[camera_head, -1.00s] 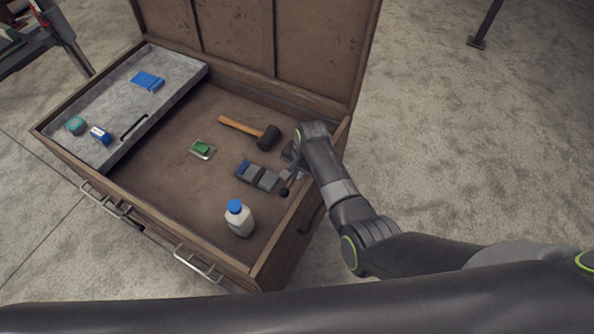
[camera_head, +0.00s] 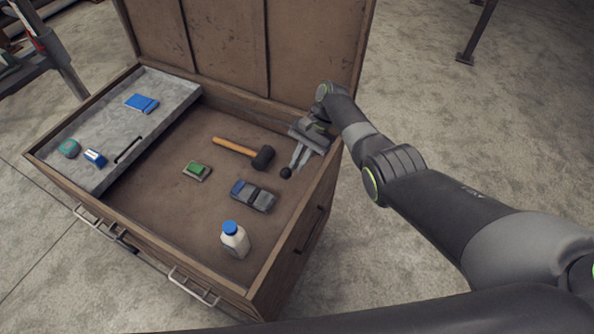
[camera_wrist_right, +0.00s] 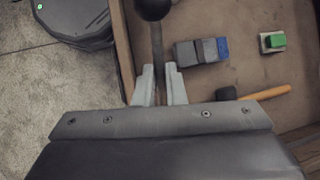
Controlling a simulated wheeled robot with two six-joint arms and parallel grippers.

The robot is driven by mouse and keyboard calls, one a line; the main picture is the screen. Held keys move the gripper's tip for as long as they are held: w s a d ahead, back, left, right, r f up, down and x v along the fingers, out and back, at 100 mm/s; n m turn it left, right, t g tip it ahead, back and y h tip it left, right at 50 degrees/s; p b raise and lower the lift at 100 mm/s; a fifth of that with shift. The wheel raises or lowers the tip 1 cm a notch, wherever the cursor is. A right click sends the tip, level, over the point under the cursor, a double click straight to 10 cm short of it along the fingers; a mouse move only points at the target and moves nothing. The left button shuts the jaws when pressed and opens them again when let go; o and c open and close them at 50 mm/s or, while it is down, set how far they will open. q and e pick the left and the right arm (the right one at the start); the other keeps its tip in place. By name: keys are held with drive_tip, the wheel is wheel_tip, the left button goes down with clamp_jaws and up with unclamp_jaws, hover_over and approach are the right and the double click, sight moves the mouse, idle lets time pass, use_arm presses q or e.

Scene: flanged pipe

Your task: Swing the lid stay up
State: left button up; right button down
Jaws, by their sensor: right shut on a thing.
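The lid stay is a thin rod (camera_wrist_right: 157,45) with a black ball knob (camera_head: 286,172), which also shows at the top of the wrist view (camera_wrist_right: 153,8). It is at the right inner side of the wooden chest (camera_head: 320,200). My right gripper (camera_head: 300,156) is shut on the rod, a short way from the knob, with a finger on each side in the wrist view (camera_wrist_right: 161,85). The rod's far end is hidden by the gripper. The lid (camera_head: 290,50) stands open at the back. My left gripper is not in view.
On the chest floor are a mallet (camera_head: 263,158), a grey and blue block (camera_head: 252,196), a green item (camera_head: 197,169) and a white bottle (camera_head: 234,240). A grey tray (camera_head: 165,120) with small items fills the left side.

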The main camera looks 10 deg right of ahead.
drive_tip(key=shift+w+d+r+b, duration=0.2)
drive_tip(key=shift+w+r+b, duration=0.1)
drive_tip(key=shift+r+b, duration=0.05)
idle(0.3)
drive_tip(key=c, duration=1.5)
unclamp_jaws()
drive_tip(key=shift+w+f+b+v, duration=0.15)
drive_tip(key=shift+b+v, duration=0.95)
drive_tip(key=shift+v, duration=3.25)
drive_tip(key=shift+w+f+b+v, duration=0.15)
drive_tip(key=shift+b+v, duration=0.9)
drive_tip(key=shift+v, duration=3.35)
drive_tip(key=shift+d, duration=0.15)
